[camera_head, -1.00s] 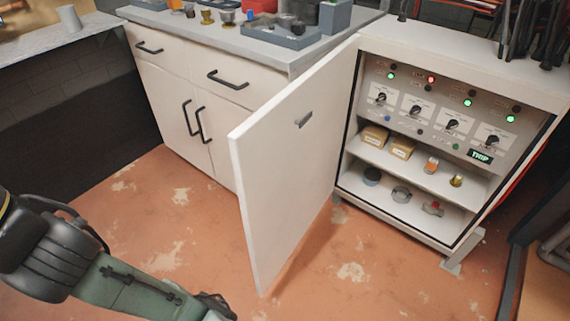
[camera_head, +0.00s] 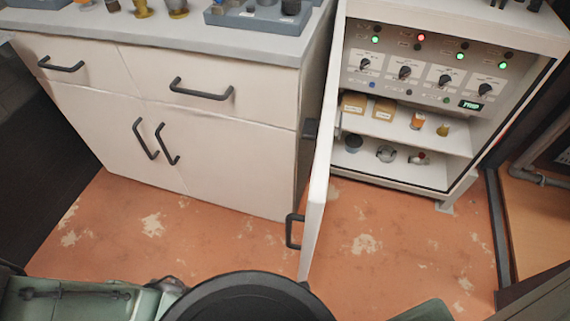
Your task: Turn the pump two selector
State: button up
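An open control cabinet (camera_head: 452,183) stands at the right. Its panel (camera_head: 425,92) carries a row of dark selector knobs on white plates. The second selector from the left (camera_head: 404,73) sits below a red lit lamp (camera_head: 421,37). The first selector (camera_head: 365,63) is to its left; the third (camera_head: 445,80) and fourth (camera_head: 484,89) are to its right. The plate labels are too small to read, so I cannot confirm which is pump two. Parts of my arm show along the bottom edge, well away from the panel. My gripper is not visible.
The cabinet door (camera_head: 319,170) stands open, edge-on, left of the panel, with a dark handle (camera_head: 291,231). A green TRIP sign (camera_head: 471,105) is lit. Shelves below hold boxes (camera_head: 383,112) and small parts. A drawer cabinet (camera_head: 215,142) stands left. Floor before the control cabinet is clear.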

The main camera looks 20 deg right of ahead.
aim_at(404, 70)
jog(key=i+j, duration=0.25)
jog(key=i+j+z, duration=0.1)
jog(key=i+j, duration=0.15)
jog(key=j, duration=0.2)
jog(key=i+j, duration=0.25)
jog(key=j, duration=0.15)
jog(key=j+z, duration=0.1)
jog(key=z, duration=1.55)
